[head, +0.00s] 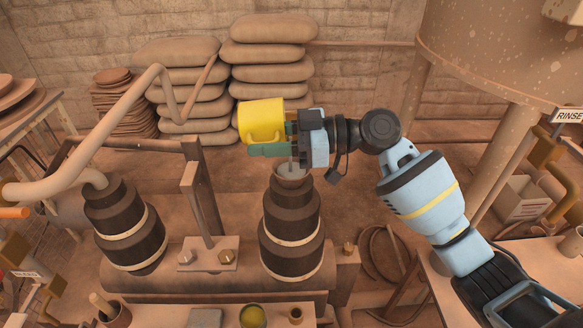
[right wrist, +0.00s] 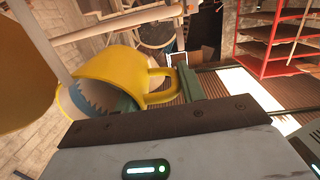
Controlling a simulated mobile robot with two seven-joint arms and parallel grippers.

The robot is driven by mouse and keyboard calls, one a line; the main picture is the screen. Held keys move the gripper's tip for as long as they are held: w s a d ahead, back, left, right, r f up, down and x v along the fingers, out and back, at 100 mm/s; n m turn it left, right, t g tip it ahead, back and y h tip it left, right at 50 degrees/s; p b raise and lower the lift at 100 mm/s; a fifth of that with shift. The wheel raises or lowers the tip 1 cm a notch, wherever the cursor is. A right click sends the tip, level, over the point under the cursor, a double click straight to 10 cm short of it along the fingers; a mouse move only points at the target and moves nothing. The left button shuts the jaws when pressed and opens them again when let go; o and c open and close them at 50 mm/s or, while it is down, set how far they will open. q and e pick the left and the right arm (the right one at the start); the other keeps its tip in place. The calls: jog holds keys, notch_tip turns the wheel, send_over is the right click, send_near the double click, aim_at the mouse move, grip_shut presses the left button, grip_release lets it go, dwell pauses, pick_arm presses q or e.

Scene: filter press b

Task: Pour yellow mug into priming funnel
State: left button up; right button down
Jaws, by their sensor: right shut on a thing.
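The yellow mug (head: 260,119) is held up above the right-hand dark pump body. It also shows in the right wrist view (right wrist: 108,69), tilted, with its handle between the green fingers. My right gripper (head: 278,140) is shut on that handle. The priming funnel (head: 292,171) is a small pale cup on top of the dark stepped body, just below the gripper and a little right of the mug. A thin pale vertical streak shows between gripper and funnel; I cannot tell whether it is liquid. The mug's inside is hidden in the head view. My left gripper is not in view.
A second dark stepped body (head: 127,226) with a thick pipe (head: 125,108) stands at left. An upright post (head: 200,190) is between the bodies. A small pot with yellow-green contents (head: 253,316) sits at the front. Stacked sacks (head: 270,55) are behind.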

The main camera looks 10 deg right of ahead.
jog(key=shift+d+r+y+b, duration=0.15)
jog(key=shift+y+b, duration=0.35)
jog(key=shift+b, duration=0.3)
jog(key=shift+d+y+b, duration=0.15)
jog(key=shift+y+b, duration=0.15)
jog(key=shift+b, duration=0.5)
jog(key=shift+s+r+b, duration=0.1)
jog(key=shift+b, duration=0.2)
